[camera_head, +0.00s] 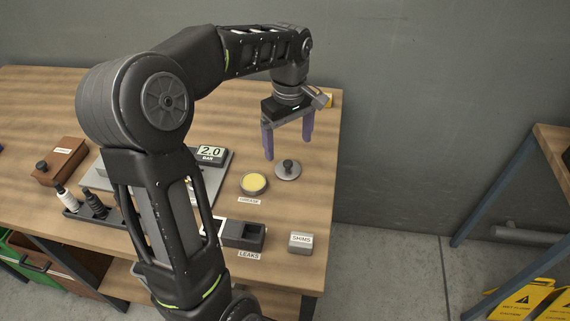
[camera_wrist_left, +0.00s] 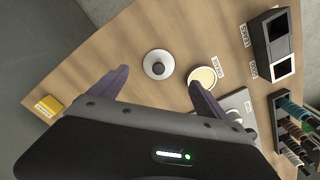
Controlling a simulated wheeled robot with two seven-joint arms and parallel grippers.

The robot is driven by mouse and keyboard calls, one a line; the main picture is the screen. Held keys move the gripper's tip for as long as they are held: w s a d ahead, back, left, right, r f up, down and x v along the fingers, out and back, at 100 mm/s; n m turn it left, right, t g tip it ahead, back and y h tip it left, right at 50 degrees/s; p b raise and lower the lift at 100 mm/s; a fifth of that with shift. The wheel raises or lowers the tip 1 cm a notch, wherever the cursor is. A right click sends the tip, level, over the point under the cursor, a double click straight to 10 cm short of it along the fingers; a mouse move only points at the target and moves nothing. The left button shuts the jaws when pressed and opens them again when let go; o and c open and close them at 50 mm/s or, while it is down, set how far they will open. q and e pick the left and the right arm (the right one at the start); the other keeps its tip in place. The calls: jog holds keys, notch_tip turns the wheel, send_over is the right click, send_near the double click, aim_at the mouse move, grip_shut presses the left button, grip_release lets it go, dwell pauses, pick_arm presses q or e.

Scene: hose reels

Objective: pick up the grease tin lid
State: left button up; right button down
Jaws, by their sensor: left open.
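The grease tin lid (camera_head: 288,170) is a grey disc with a dark knob, lying flat on the wooden table right of the open grease tin (camera_head: 253,183), which shows yellow grease. In the left wrist view the lid (camera_wrist_left: 158,64) lies beyond and between the fingertips, and the tin (camera_wrist_left: 205,77) is beside the right finger. My left gripper (camera_head: 289,149) is open and empty, above and a little behind the lid, with its purple fingers pointing down. The fingers (camera_wrist_left: 157,85) do not touch the lid. My right gripper is not in view.
A dark box (camera_head: 242,236) and a box labelled SHIMS (camera_head: 301,242) stand near the front edge. A gauge reading 2.0 BAR (camera_head: 210,153) is left of the tin. A yellow object (camera_wrist_left: 50,106) lies near the table's back corner. Bare wood surrounds the lid.

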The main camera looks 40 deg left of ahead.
aim_at(288, 162)
pick_arm(q)
jog(key=shift+a+f, duration=0.2)
jog(key=shift+f, duration=1.15)
jog(key=shift+w+f+p, duration=0.15)
jog(key=shift+f+p, duration=0.6)
jog(key=shift+f, duration=1.9)
jog(key=shift+c, duration=0.2)
jog(key=c, duration=1.4)
